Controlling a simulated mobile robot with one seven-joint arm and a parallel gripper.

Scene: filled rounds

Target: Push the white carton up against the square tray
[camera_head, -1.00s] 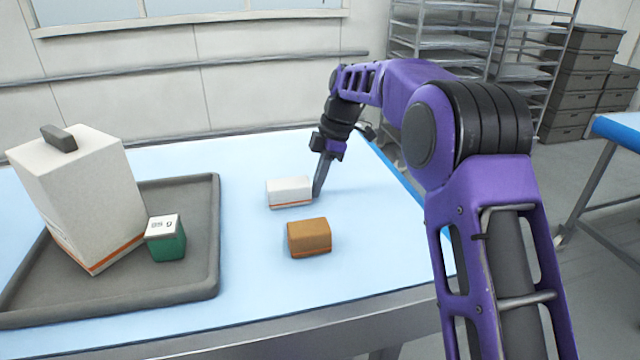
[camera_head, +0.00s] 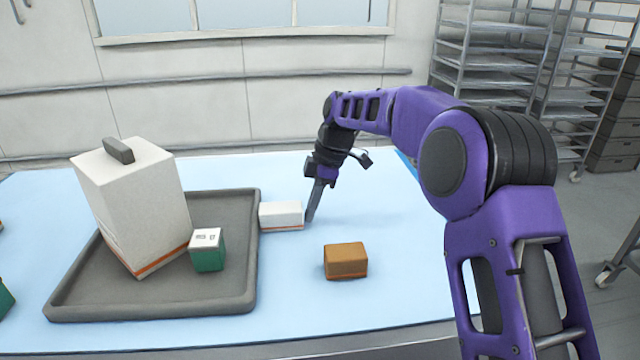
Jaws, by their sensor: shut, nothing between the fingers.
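The white carton (camera_head: 281,215) with an orange stripe along its bottom lies on the light blue table top. Its left end is at the right rim of the square grey tray (camera_head: 248,260), with no gap visible between them. My gripper (camera_head: 310,217) is shut and empty, pointing down at the carton's right end. It appears to touch that end, though the exact contact is hard to make out.
A large white box (camera_head: 135,205) with a dark top piece and a small green box (camera_head: 208,252) stand on the tray. A brown box (camera_head: 346,261) sits on the table, right of and nearer than the carton. The table (camera_head: 400,290) is bare farther right.

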